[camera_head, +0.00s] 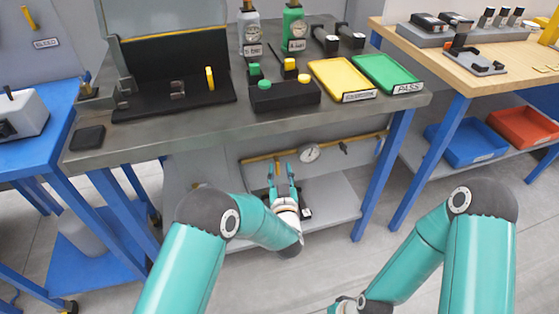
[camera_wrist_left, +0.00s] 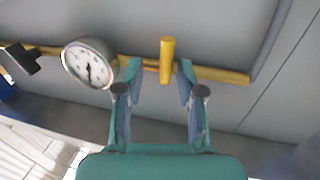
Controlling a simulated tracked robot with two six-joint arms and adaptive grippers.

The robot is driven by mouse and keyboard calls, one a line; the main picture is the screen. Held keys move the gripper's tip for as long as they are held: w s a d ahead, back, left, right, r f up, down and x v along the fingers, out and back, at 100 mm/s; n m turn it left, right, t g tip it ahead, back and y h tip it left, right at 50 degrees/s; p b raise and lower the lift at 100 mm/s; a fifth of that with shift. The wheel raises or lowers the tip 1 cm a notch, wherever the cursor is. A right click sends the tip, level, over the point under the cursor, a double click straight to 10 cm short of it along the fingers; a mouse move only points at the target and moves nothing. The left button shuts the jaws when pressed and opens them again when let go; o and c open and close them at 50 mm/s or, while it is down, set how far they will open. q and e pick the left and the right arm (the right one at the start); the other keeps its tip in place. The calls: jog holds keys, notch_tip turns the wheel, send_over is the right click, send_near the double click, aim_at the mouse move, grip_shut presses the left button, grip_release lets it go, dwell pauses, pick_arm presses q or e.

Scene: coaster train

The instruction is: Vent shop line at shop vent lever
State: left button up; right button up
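A short yellow lever (camera_wrist_left: 167,58) stands on a brass pipe (camera_wrist_left: 220,73) that runs along the grey panel under the bench. A round white gauge (camera_wrist_left: 89,64) sits on the pipe to the lever's left in the left wrist view; the gauge also shows in the head view (camera_head: 309,152). My left gripper (camera_head: 282,168) reaches under the bench and is open. Its fingertips (camera_wrist_left: 160,72) lie on either side of the lever in the wrist view, with visible gaps; whether they are level with it in depth I cannot tell. My right gripper (camera_head: 345,304) is low, cut by the bottom edge.
The grey bench top (camera_head: 170,128) overhangs my left gripper. A lower shelf (camera_head: 335,196) lies beneath it, and a blue leg (camera_head: 382,172) stands to the right. Another yellow lever (camera_head: 29,18) with a BLEED label is on the far-left panel. A black valve handle (camera_wrist_left: 20,60) is left of the gauge.

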pick_arm(q)
jog(key=shift+w+a, duration=0.25)
jog(key=shift+w, duration=0.3)
pick_arm(e)
jog(key=shift+w+d+r, duration=0.1)
jog(key=shift+w+d, duration=0.05)
jog(key=shift+w, duration=0.1)
pick_arm(q)
grip_shut()
jog(key=shift+a, duration=0.15)
